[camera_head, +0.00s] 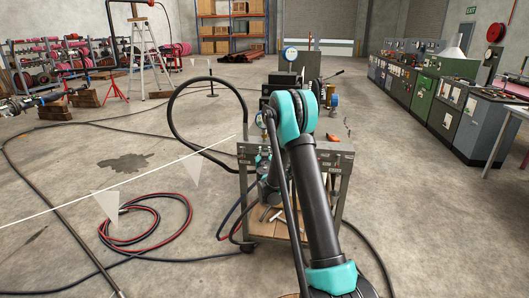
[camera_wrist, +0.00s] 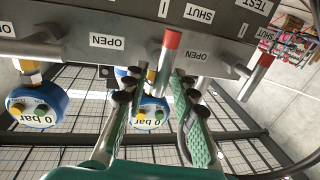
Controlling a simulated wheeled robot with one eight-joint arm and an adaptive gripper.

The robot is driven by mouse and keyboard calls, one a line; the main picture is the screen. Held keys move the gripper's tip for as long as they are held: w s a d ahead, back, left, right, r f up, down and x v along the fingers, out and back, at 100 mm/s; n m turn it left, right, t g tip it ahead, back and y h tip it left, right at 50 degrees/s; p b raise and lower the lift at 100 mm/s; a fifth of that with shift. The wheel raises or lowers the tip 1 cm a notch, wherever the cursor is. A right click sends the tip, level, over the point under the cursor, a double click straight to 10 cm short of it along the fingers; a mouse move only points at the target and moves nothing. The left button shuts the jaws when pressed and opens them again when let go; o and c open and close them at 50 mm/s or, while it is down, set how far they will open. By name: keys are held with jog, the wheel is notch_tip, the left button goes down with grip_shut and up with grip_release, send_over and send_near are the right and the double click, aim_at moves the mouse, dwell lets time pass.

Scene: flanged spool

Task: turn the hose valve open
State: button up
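In the wrist view a grey valve panel (camera_wrist: 60,28) appears upside down, with OPEN, SHUT and TEST labels. A red-tipped lever (camera_wrist: 166,62) hangs in the middle of the picture, and a second red-tipped lever (camera_wrist: 258,76) is at the right. I cannot tell which one is the hose valve. My gripper (camera_wrist: 155,90) is open, its green fingers on either side of the middle lever. Neither finger clearly touches it. In the head view the panel's cart (camera_head: 335,155) stands ahead, and my arm hides much of it and the gripper.
Two blue gauges reading 0 bar, a left one (camera_wrist: 38,108) and a middle one (camera_wrist: 150,116), are close to the fingers. A black hose (camera_head: 172,110) loops left of the cart. A red and black hose coil (camera_head: 150,212) lies on the floor. Green cabinets (camera_head: 440,100) stand at right.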

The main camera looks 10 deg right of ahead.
grip_shut()
jog(key=shift+n, duration=0.3)
jog(key=n, duration=0.3)
jog(key=shift+a+g, duration=0.4)
jog(key=shift+w+a+f+n+g+h, duration=0.1)
jog(key=shift+a+f+n+g+h, duration=0.25)
jog(key=shift+n, duration=1.7)
jog(key=shift+w+a+f+n+g+h, duration=0.1)
jog(key=shift+f+n+g+h, duration=0.3)
jog(key=shift+n, duration=1.6)
jog(key=shift+w+a+f+n+g+h, duration=0.1)
jog(key=shift+a+f+n+g+h, duration=0.3)
jog(key=shift+n, duration=1.65)
jog(key=shift+d, duration=0.15)
jog(key=shift+o, duration=1.4)
grip_release()
